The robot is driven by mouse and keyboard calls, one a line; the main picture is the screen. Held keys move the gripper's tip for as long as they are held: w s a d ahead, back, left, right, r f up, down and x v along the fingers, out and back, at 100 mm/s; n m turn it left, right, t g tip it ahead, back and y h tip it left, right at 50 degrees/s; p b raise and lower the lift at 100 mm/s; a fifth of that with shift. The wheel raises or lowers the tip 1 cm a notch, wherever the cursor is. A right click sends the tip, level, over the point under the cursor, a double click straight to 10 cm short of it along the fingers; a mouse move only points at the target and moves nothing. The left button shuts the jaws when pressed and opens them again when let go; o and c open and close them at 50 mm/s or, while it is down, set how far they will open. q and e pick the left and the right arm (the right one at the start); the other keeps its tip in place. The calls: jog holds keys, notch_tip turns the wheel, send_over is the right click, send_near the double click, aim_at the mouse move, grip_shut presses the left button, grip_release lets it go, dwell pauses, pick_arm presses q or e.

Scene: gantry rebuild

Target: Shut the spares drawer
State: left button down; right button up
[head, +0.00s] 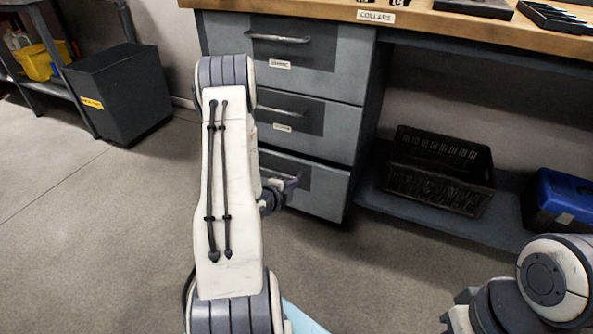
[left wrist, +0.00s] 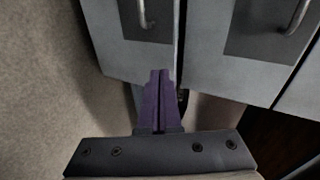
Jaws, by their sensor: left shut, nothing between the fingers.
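A grey drawer unit under the bench has a top drawer (head: 335,50), a middle drawer (head: 335,125) and a bottom drawer (head: 325,190). Their small labels are too blurred to read, so I cannot tell which is the spares drawer. My left gripper (head: 290,183) is shut and empty at the bottom drawer's front, partly hidden by my arm. In the left wrist view its purple fingers (left wrist: 158,75) overlap a drawer front's edge (left wrist: 105,40); contact is unclear. My right gripper is not seen.
A dark crate (head: 440,170) and a blue box (head: 562,200) sit on the low shelf at right. A black bin (head: 120,90) stands at left by a rack. The wooden bench top (head: 300,14) overhangs the drawers. Floor at left is clear.

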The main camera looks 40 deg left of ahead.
pick_arm(q)
jog(key=s+a+f+t+y, duration=0.1)
jog(key=s+a, duration=0.2)
jog(key=b, duration=0.6)
send_near(301, 159)
jog(key=shift+t+y, duration=0.3)
jog(key=w+f, duration=0.1)
jog(key=f, duration=0.1)
jog(key=w+f, duration=0.2)
jog(key=shift+w+a, duration=0.35)
jog(key=shift+a, duration=0.05)
jog(key=shift+w+a+r, duration=0.1)
jog(key=shift+w+r, duration=0.05)
jog(key=shift+w, duration=0.3)
jog(key=w, duration=0.2)
jog(key=w+a, duration=0.1)
jog(key=w, duration=0.1)
jog(key=shift+w+b, duration=0.15)
jog(key=shift+b, duration=0.15)
jog(key=shift+w+a+r, duration=0.1)
jog(key=shift+w, duration=0.05)
